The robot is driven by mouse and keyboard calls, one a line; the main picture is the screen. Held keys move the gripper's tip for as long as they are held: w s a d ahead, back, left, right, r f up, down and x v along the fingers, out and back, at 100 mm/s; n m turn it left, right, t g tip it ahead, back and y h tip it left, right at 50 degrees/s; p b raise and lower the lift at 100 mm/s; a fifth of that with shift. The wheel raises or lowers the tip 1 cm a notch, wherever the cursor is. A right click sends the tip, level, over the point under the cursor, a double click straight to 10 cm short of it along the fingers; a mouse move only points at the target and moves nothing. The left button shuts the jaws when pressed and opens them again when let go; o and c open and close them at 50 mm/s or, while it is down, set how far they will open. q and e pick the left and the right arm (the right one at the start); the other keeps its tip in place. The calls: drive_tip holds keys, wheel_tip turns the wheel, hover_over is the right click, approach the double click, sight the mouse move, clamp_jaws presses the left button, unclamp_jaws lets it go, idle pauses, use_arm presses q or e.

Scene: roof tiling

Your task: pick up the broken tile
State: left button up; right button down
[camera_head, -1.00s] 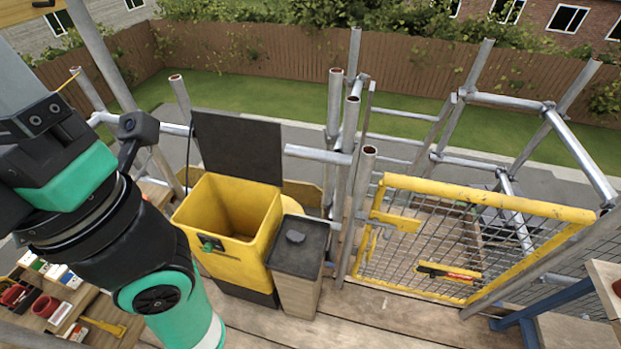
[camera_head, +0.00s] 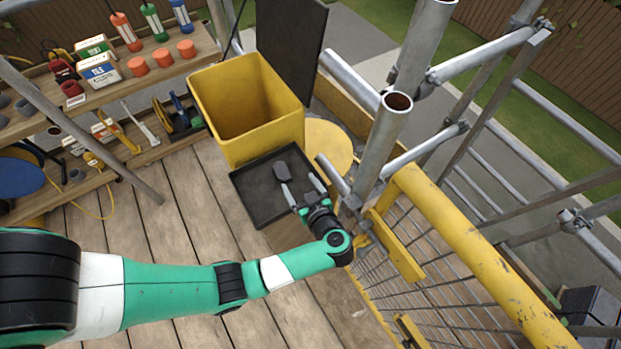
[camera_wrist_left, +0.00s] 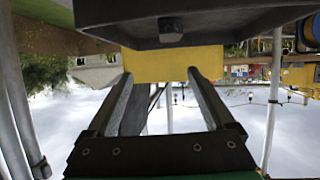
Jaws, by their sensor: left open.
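The broken tile is a small dark grey piece (camera_head: 281,172) lying on a black tray (camera_head: 250,200) that tops a wooden stand beside the yellow bin. My left gripper (camera_head: 303,190) is over the tray's right part, open and empty, its fingers pointing towards the bin side, with the tile just beyond its fingertips. In the left wrist view the picture is upside down: the two fingers (camera_wrist_left: 160,85) are spread apart, and a small dark piece (camera_wrist_left: 171,30), apparently the tile, sits on the tray at the top. No contact with the tile is visible. My right gripper is in no view.
The open yellow bin (camera_head: 247,105) stands just behind the tray, its dark lid (camera_head: 290,45) raised. Steel scaffold poles (camera_head: 385,140) and a yellow mesh gate (camera_head: 470,255) stand close right of my left gripper. A shelf (camera_head: 100,85) with tools is at left.

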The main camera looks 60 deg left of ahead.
sight(282, 171)
use_arm(q)
drive_tip(key=s+f, duration=0.1)
drive_tip(key=s+a+f+b, duration=0.1)
drive_tip(key=f, duration=0.1)
drive_tip(key=shift+s+f, duration=0.1)
drive_tip(key=shift+s, duration=0.25)
drive_tip(key=shift+w, duration=0.25)
drive_tip(key=b+x, duration=0.3)
drive_tip(key=x, duration=0.2)
drive_tip(key=shift+a+f, duration=0.15)
drive_tip(key=shift+a, duration=0.15)
drive_tip(key=shift+w+a, duration=0.2)
drive_tip(key=shift+w, duration=0.05)
drive_tip(key=shift+a+f+b, duration=0.2)
drive_tip(key=shift+b, duration=0.3)
drive_tip(key=b+x, duration=0.3)
drive_tip(key=x, duration=0.1)
drive_tip(key=shift+s+f, duration=0.1)
drive_tip(key=shift+f, duration=0.1)
drive_tip(key=shift+a, duration=0.3)
drive_tip(key=shift+r, duration=0.15)
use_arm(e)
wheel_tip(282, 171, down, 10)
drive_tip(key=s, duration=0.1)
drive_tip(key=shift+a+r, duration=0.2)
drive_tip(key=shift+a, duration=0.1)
